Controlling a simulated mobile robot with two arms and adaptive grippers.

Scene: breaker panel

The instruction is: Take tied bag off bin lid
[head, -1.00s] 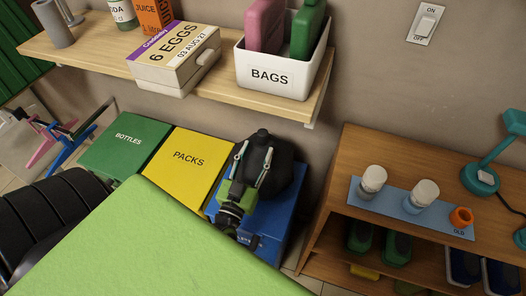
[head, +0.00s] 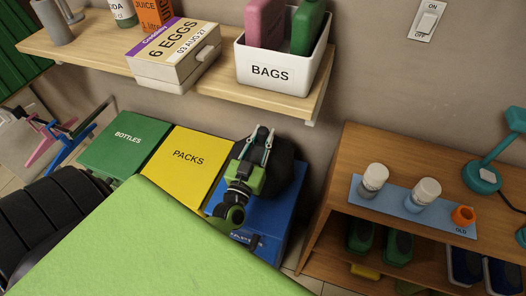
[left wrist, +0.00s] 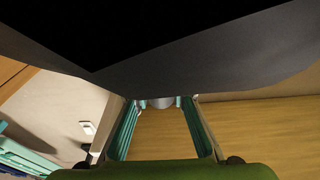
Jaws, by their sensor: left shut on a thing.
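The black tied bag (head: 284,172) is at the blue bin (head: 262,215), right of the yellow bin, in the head view. My left gripper (head: 262,132) is at the bag's upper left, fingers pointing away from me, and partly covers it. In the left wrist view the dark bag (left wrist: 190,60) fills the top. The left gripper (left wrist: 158,102) is shut on a small grey part, apparently the bag's tied neck, between its fingertips. Whether the bag touches the blue lid I cannot tell. My right gripper is not in view.
A green bin (head: 125,145) and a yellow bin (head: 187,158) stand to the left. A wooden shelf (head: 100,55) with a white BAGS box (head: 280,75) hangs above. A wooden cabinet (head: 350,160) stands to the right. A green surface (head: 130,245) fills the foreground.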

